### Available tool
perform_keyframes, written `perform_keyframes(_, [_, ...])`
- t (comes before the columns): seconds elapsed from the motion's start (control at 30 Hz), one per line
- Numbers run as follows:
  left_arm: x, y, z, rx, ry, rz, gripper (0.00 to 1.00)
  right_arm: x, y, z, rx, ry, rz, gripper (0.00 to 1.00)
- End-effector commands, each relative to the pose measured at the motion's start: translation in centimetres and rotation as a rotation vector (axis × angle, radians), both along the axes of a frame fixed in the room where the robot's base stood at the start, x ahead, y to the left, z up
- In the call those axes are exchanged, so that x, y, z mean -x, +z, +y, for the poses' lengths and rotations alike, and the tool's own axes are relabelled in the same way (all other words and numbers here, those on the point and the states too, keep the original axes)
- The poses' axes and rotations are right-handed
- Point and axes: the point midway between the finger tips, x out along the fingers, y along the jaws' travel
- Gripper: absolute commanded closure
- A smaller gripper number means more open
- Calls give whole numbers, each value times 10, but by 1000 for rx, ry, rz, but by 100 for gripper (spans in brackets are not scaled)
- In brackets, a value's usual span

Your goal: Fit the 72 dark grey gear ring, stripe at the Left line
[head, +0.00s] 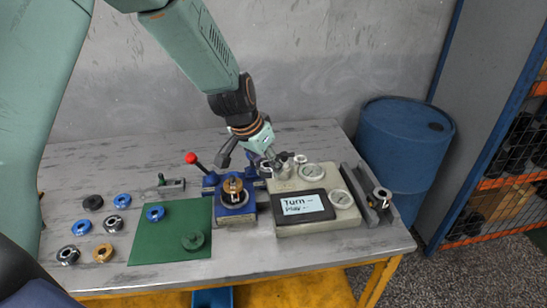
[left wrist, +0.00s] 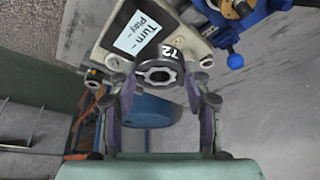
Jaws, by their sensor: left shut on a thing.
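My left gripper (head: 268,152) reaches down at the back left corner of a beige test box (head: 312,232). In the left wrist view my left gripper (left wrist: 160,82) is shut on a dark grey gear ring (left wrist: 159,72), whose white-marked face seems to read 72. The ring's toothed bore shows between the fingers. In the head view the ring is mostly hidden by the fingers. I cannot make out its stripe or a Left line. A blue vise (head: 236,210) stands left of the box and holds a bronze-coloured part (head: 233,187). My right gripper is not in view.
The box has round dials and a screen (head: 303,206) reading "Turn" and "Play". A red-knobbed lever (head: 191,158) rises by the vise. A green mat (head: 160,240) and several loose rings lie left. A grey channel (head: 370,195) lies right. A blue drum (head: 402,150) stands beyond the table.

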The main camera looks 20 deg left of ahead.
Motion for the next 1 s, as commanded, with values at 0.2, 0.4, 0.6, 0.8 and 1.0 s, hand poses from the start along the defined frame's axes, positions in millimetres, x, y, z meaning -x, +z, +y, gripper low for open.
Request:
perform_keyframes(0.2, [-20,-3,42,4,42,1,97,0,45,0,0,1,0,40])
perform_keyframes(0.4, [-26,-14,85,0,80,1,97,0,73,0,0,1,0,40])
perform_keyframes(0.6, [-26,-24,111,-5,102,0,97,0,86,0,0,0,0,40])
perform_keyframes(0.8, [-26,-30,118,-6,107,0,97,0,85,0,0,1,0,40])
perform_keyframes(1.0, [-26,-41,118,-6,106,0,97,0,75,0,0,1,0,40])
